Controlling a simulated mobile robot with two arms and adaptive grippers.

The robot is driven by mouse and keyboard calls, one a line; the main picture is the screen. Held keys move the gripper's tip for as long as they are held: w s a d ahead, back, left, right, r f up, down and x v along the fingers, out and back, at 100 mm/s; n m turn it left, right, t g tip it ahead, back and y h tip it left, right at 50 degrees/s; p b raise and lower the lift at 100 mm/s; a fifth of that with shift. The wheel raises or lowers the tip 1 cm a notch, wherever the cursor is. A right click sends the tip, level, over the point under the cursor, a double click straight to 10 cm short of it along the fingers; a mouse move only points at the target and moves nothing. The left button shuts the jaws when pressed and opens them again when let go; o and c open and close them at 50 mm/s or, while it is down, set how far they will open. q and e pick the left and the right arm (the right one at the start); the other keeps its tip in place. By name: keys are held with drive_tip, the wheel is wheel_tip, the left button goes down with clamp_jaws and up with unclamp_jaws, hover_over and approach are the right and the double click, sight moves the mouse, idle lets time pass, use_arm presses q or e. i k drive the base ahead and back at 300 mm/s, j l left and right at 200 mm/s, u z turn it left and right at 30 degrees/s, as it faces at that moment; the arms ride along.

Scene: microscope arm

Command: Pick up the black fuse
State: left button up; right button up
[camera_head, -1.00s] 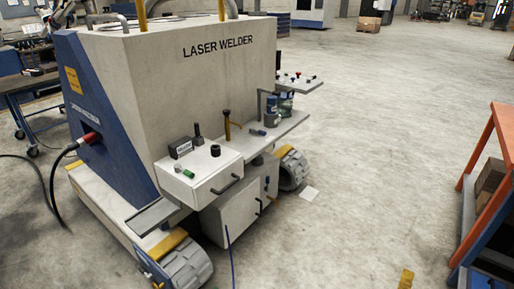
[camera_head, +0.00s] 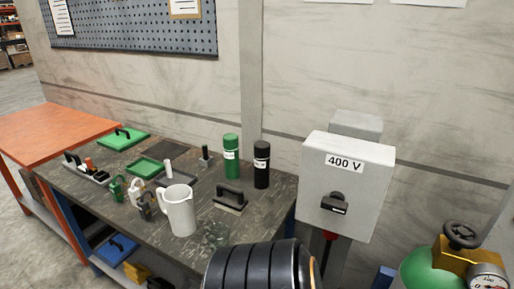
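No thing in view is clearly marked as the black fuse. A black cylinder with a white label (camera_head: 262,165) stands upright near the back right of the dark worktop, beside a similar green cylinder (camera_head: 231,157). I cannot tell whether the black cylinder is a fuse or a bottle. Small black and orange-topped pieces sit in a holder (camera_head: 88,170) at the left of the worktop, too small to make out. Neither of my grippers is in view.
The dark worktop (camera_head: 205,178) also holds a white jug (camera_head: 180,210), a black-handled block (camera_head: 230,199) and green trays. A 400 V box (camera_head: 346,187) stands to its right, then a green gas cylinder (camera_head: 425,272). An orange table (camera_head: 50,133) adjoins on the left.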

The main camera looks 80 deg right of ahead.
sight(205, 148)
drive_tip(key=z, duration=2.2)
drive_tip(key=i+j+z, duration=0.1)
